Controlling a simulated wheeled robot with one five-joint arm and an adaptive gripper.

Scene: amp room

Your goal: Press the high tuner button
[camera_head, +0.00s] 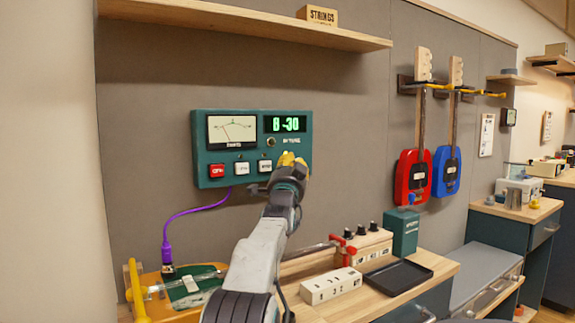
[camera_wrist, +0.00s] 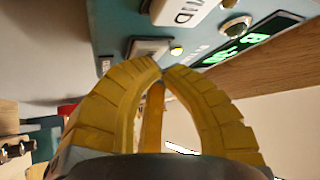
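The teal tuner panel (camera_head: 202,128) hangs on the grey wall with a needle meter (camera_head: 232,129) and a green display (camera_head: 286,124) reading about "B -30". Its lower row shows a red button (camera_head: 216,170) and white buttons (camera_head: 241,168). My gripper (camera_head: 290,158) covers the row's right end. In the wrist view, a white button marked "MID" (camera_wrist: 180,11) sits beside another pale button (camera_wrist: 149,47), label unreadable. My yellow fingertips (camera_wrist: 161,69) are together, holding nothing visible, just in front of that pale button. Contact cannot be told.
A wooden shelf (camera_head: 230,22) is above the panel. Below is a bench with a white numbered block (camera_head: 331,286), a black tray (camera_head: 398,276) and a knobbed box (camera_head: 372,245). Red (camera_head: 411,178) and blue (camera_head: 446,172) instruments hang right.

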